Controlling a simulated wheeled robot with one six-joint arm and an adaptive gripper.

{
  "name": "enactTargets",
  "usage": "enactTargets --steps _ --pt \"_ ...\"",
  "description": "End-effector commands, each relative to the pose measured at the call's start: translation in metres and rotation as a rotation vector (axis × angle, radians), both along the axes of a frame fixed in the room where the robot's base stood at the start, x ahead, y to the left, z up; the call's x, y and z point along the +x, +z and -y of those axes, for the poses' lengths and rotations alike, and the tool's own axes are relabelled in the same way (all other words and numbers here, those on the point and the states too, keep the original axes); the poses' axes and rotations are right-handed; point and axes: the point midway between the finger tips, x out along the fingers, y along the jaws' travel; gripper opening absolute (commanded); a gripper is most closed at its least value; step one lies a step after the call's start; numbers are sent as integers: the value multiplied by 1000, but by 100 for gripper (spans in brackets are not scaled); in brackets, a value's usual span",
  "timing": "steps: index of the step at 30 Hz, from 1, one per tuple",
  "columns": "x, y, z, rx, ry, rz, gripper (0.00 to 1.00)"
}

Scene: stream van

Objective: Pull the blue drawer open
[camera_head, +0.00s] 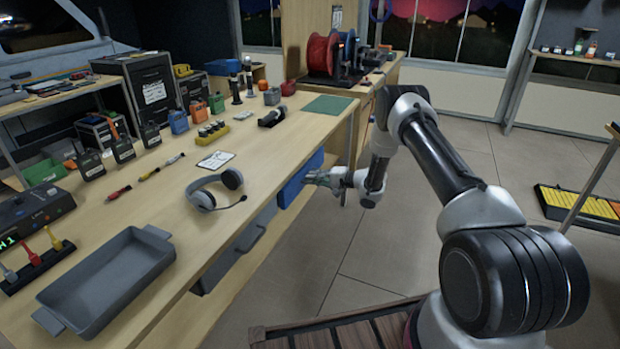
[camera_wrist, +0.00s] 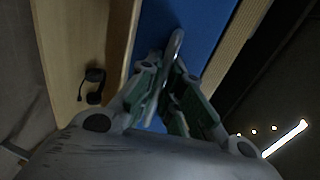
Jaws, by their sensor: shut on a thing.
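The blue drawer (camera_head: 299,181) sits under the worktop at the far end of the bench, and its blue front (camera_wrist: 198,28) fills the upper middle of the wrist view. A pale metal bar handle (camera_wrist: 174,47) stands out from that front. My gripper (camera_head: 314,178) is at the drawer front, and in the wrist view my gripper (camera_wrist: 165,88) has its green-padded fingers on either side of the handle, shut on it. In the head view the handle is hidden by the fingers.
The wooden worktop (camera_head: 257,149) overhangs the drawers and carries a headset (camera_head: 217,190) and a grey tray (camera_head: 108,281). A grey drawer (camera_head: 240,243) is nearer me. Open tiled floor (camera_head: 365,245) lies right of the bench.

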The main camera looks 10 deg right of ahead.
Motion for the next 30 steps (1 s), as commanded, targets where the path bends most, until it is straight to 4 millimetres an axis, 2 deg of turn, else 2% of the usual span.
enactTargets --steps 5,18,24,30 --pt "-25 0 37 -1 -6 -3 0" --pt "-104 0 146 0 -7 -2 0" --pt "-128 0 178 0 -4 -1 0" --pt "-141 -1 194 0 -2 -2 0"
